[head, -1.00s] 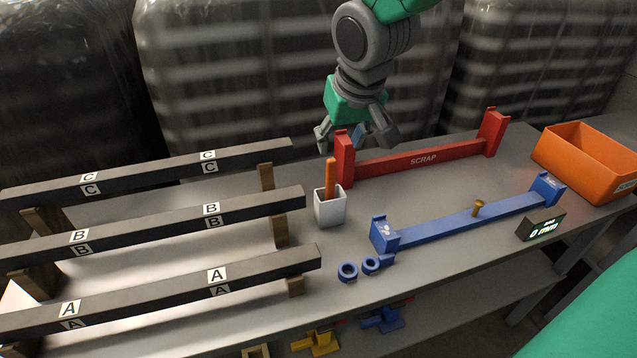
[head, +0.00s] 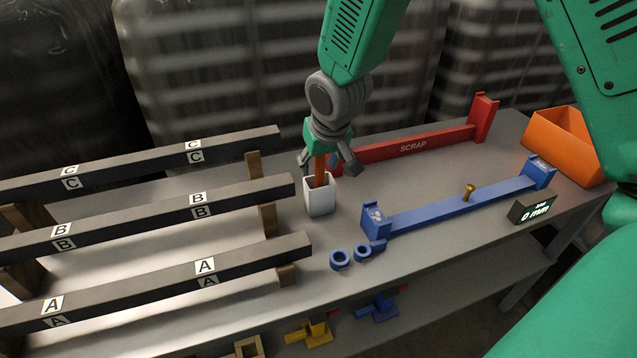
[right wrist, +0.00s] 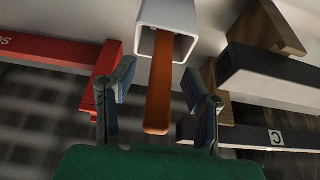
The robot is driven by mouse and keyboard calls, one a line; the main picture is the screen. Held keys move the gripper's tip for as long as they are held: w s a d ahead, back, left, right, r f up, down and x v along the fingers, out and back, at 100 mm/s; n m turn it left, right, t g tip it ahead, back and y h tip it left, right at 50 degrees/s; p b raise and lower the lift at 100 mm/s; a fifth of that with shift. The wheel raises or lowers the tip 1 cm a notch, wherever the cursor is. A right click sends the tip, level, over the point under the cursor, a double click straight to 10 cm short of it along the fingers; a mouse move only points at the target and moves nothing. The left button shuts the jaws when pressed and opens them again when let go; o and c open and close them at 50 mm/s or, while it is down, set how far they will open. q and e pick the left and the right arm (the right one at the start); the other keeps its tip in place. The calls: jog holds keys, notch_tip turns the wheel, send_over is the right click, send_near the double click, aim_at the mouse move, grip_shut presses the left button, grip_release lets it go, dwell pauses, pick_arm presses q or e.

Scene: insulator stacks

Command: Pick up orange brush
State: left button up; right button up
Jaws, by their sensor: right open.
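The orange brush (head: 320,171) stands upright in a small white square cup (head: 320,198) near the middle of the table. Only its handle shows; its lower end is hidden in the cup. My right gripper (head: 329,170) is open above the cup, its fingers on either side of the handle. In the right wrist view the brush handle (right wrist: 160,85) lies between the two open fingers (right wrist: 161,95), with a gap on each side, and the white cup (right wrist: 168,22) lies beyond. My left gripper is not in view.
Black rails marked A, B (head: 150,220) and C stand to the left. A red SCRAP rail (head: 410,148) is behind the cup on the right. A blue rail (head: 455,208), blue rings (head: 340,258) and an orange bin (head: 560,145) are to the right.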

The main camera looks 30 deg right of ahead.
jog(key=shift+s, duration=0.1)
jog(key=shift+c, duration=0.9)
grip_shut()
